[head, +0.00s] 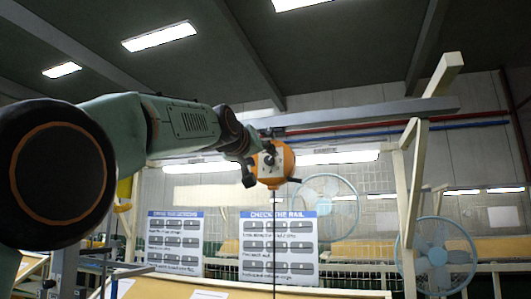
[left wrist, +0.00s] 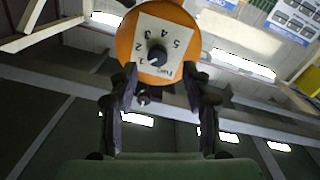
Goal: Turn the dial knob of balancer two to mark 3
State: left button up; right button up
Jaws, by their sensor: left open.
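An orange round balancer (head: 286,163) hangs under the overhead rail in the middle of the head view. In the left wrist view its orange face (left wrist: 127,45) carries a pale plate (left wrist: 178,28) with numbers from 1 to 5. A dark dial knob (left wrist: 157,55) sits on the plate. The plate shows turned over, and I cannot tell exactly which mark the knob points to. My left gripper (left wrist: 160,76) is open, its fingertips spread on both sides just below the knob, apparently not gripping it. The left gripper (head: 250,168) partly hides the balancer in the head view. My right gripper is out of view.
The grey rail (head: 350,112) runs above, held by a wooden post (head: 409,200). Two signboards (head: 281,248) (head: 175,243) and blue fans (head: 437,257) stand behind. A thin line hangs below the balancer.

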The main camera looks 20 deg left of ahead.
aim_at(268, 160)
pick_arm(q)
jog(key=w+p, duration=0.1)
jog(key=w, duration=0.1)
jog(key=w+p, duration=0.1)
jog(key=w, duration=0.1)
jog(key=shift+d, duration=0.4)
jog(key=shift+s+a, duration=0.2)
jog(key=shift+w+d+f, duration=0.15)
jog(key=shift+w+d, duration=0.05)
jog(key=shift+w, duration=0.1)
jog(key=c, duration=0.5)
jog(key=shift+a, duration=0.15)
grip_shut()
